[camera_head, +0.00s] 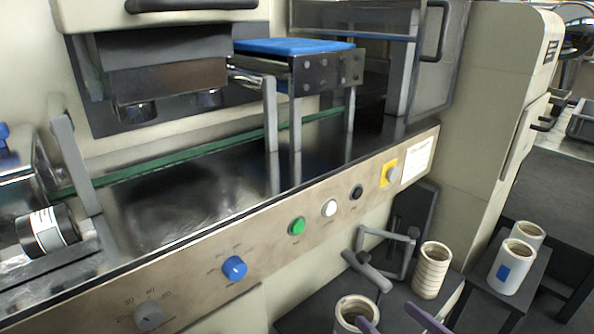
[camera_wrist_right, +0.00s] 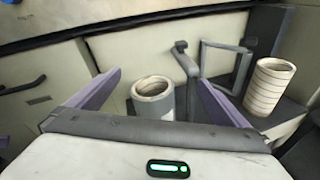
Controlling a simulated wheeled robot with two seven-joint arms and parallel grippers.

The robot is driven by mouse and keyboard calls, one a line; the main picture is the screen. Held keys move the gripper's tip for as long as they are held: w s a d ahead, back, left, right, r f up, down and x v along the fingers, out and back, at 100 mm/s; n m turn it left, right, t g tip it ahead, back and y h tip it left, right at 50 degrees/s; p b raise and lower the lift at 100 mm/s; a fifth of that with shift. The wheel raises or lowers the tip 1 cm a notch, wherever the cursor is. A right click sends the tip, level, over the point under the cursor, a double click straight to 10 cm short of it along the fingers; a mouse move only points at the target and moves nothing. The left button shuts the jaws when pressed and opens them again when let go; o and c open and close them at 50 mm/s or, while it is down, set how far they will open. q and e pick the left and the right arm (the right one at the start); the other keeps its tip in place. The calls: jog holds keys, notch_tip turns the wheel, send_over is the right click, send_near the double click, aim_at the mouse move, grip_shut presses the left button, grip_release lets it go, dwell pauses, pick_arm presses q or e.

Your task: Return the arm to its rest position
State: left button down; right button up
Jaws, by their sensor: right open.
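My right gripper (camera_head: 396,318) shows at the bottom edge of the head view as two purple fingertips, apart. In the right wrist view my right gripper (camera_wrist_right: 159,77) is open, with one purple finger at each side. A white-topped roll (camera_wrist_right: 153,98) shows in the gap between the fingers there, standing upright, and neither finger visibly touches it. In the head view a pale roll (camera_head: 352,309) stands beside the left fingertip, its lower part cut off by the frame.
A ringed roll (camera_head: 430,272) stands on the dark low surface near a grey bracket (camera_head: 388,249). Two more rolls stand on a dark stand (camera_head: 533,283) at right. The machine's control panel (camera_head: 266,238), with knobs and buttons, borders the left.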

jog(key=s+d+r+m+t+h, duration=0.25)
jog(key=d+r+m+h, duration=0.55)
jog(key=m, duration=1)
jog(key=s+d+f+m+g+h, duration=0.1)
jog(key=s+f+m+g+h, duration=0.2)
jog(key=s+f+m+g, duration=0.85)
jog(key=s+a+f+m+g+y, duration=0.2)
jog(key=s+a+m+y, duration=0.35)
jog(key=s+a, duration=0.4)
jog(key=w+a+f+t+y, duration=0.3)
jog(key=w+a+t, duration=0.25)
jog(key=a, duration=0.35)
pick_arm(q)
jog(key=s+a+r+y+p, duration=0.1)
jog(key=a+r+p, duration=0.2)
jog(key=r+p, duration=0.9)
jog(key=p, duration=0.8)
jog(key=shift+s+a, duration=0.25)
jog(key=shift+s, duration=0.15)
pick_arm(e)
jog(key=s+d+r+h, duration=0.1)
jog(key=d+r, duration=0.2)
jog(key=r, duration=0.9)
jog(key=shift+s+d+r+m, duration=0.2)
jog(key=shift+d+r+m, duration=0.1)
